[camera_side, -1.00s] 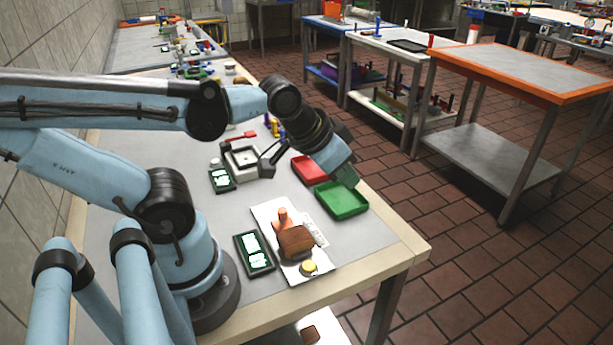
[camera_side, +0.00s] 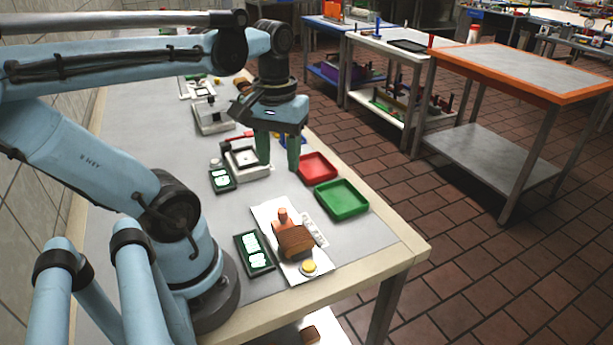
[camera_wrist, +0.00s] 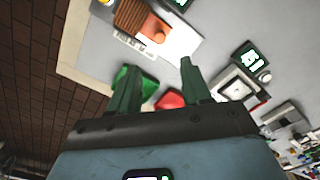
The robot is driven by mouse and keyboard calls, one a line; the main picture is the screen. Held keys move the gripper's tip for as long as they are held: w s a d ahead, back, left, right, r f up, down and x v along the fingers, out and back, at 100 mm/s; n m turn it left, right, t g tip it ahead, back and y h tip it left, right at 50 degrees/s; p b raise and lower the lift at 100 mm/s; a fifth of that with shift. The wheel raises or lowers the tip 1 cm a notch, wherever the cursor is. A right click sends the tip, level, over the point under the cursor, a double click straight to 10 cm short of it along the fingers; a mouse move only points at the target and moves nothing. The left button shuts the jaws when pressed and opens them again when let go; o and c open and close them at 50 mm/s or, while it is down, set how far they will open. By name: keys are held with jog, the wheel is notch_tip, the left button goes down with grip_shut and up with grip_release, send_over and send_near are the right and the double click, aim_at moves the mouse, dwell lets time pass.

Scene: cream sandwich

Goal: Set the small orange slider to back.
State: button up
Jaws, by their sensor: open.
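A small orange peg-like piece (camera_side: 283,215) stands at the back end of a brown ridged block (camera_side: 294,240) on a white board (camera_side: 262,212). I cannot tell for certain which part is the slider. In the wrist view the orange piece (camera_wrist: 157,37) and the block (camera_wrist: 130,14) show at the top. My gripper (camera_side: 279,166) is open and empty, fingers pointing down. It hangs beside the red tray and the white box, farther back than the board and apart from it. In the wrist view its two green fingers (camera_wrist: 158,70) are spread wide.
A yellow button (camera_side: 309,267) sits on the board's front end, and a dark display (camera_side: 254,253) lies to its left. A green tray (camera_side: 342,199) and a red tray (camera_side: 317,166) stand behind. A white box (camera_side: 246,164) and a small display (camera_side: 222,179) are near my gripper.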

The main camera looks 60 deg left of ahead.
aim_at(282, 210)
jog(key=shift+f, duration=5.9)
grip_shut()
